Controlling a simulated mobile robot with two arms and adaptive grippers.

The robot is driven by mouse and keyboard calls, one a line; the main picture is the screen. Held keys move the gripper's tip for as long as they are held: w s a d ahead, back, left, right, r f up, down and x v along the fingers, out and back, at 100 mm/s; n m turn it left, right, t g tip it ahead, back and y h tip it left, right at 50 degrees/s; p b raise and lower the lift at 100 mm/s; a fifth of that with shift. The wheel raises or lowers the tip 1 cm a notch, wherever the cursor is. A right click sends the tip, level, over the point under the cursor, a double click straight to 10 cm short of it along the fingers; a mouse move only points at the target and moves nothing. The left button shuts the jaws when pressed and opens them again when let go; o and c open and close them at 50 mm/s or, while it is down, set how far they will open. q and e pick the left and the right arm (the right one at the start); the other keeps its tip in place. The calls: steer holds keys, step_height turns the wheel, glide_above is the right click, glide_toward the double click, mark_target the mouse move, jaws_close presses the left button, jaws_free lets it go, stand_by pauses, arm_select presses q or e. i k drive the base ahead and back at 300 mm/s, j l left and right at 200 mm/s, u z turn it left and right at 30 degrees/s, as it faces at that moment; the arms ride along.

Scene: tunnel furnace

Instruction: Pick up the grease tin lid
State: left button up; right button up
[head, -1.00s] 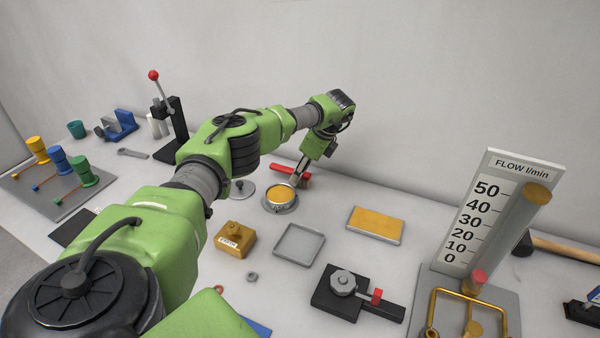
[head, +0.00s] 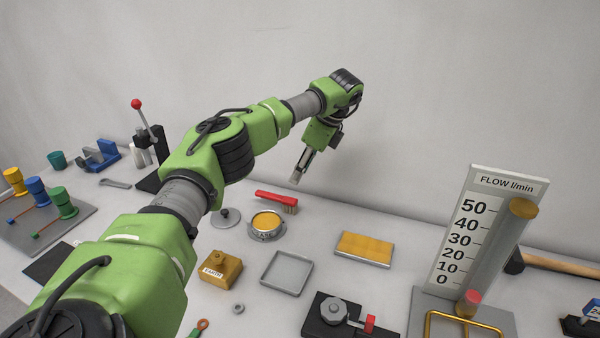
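The grease tin lid (head: 224,218) is a grey disc with a small dark knob, lying on the table beside my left arm, which passes close to it in the picture. The open grease tin (head: 266,233) stands just right of it, filled with yellow grease. My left gripper (head: 296,179) hangs in the air pointing down, above and beyond the tin, apart from the lid. Its fingers are seen edge-on, so their opening is unclear. Nothing shows held in it. My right gripper is out of view.
A red-handled brush (head: 277,200) lies behind the tin. An empty grey tray (head: 286,289), a brass block (head: 220,268) and a yellow-topped plate (head: 364,247) lie nearby. A flow gauge (head: 464,240) stands at right. A wall closes the back.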

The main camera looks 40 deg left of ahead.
mark_target(226, 218)
steer(key=u, duration=1.45)
